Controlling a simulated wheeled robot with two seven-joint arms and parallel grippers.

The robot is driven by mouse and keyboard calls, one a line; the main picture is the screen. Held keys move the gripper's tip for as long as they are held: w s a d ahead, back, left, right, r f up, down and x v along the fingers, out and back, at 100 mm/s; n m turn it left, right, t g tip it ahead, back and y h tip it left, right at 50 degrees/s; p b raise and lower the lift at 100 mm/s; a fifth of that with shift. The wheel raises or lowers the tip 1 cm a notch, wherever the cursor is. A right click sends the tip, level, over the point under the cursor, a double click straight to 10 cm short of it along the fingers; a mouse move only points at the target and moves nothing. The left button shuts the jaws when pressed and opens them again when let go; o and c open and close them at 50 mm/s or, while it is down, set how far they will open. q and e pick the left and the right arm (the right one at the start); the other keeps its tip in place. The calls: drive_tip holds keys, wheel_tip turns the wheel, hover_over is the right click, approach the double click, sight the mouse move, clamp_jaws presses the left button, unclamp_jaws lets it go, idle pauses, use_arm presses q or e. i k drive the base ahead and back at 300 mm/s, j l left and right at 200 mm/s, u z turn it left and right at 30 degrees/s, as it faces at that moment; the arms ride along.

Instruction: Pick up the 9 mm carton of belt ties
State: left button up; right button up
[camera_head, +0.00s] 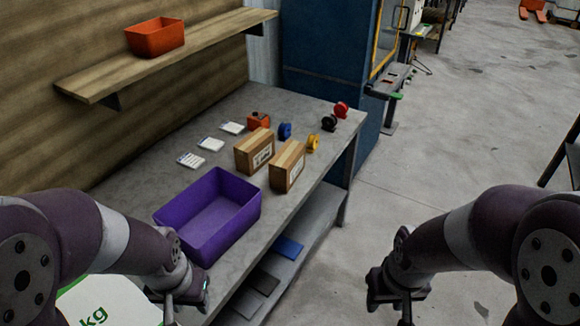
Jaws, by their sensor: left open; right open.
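Two brown cardboard cartons stand side by side on the grey workbench (115,187). The left carton (254,150) is a little farther back, and the right carton (287,166) is nearer the bench's front edge. Each has a white label, too small to read, so I cannot tell which one is the 9 mm carton. My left gripper (186,309) is open at the bottom left, well short of the cartons and near the purple bin. My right gripper (394,306) is open and empty over the floor, to the right of the bench.
An empty purple bin (252,213) stands in front of the cartons. A wooden shelf (200,40) holding an orange bin (155,37) overhangs the bench.

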sight(285, 168)
drive_tip(key=u, duration=0.4)
drive_tip(key=i+l+u, duration=0.2)
drive_tip(key=l, duration=0.15)
drive_tip(key=i+l+u, duration=0.2)
drive_tip(key=l, duration=0.15)
drive_tip(key=i+l+u, duration=0.25)
drive_tip(key=l, duration=0.15)
drive_tip(key=l+u, duration=0.2)
drive_tip(key=l, duration=0.25)
drive_tip(key=i+l+u, duration=0.2)
drive_tip(key=l, duration=0.25)
drive_tip(key=i+l, duration=0.1)
drive_tip(key=l, duration=0.55)
drive_tip(key=i+l, duration=0.1)
drive_tip(key=l, duration=0.55)
drive_tip(key=i+l, duration=0.1)
drive_tip(key=l, duration=0.55)
drive_tip(key=i+u, duration=0.05)
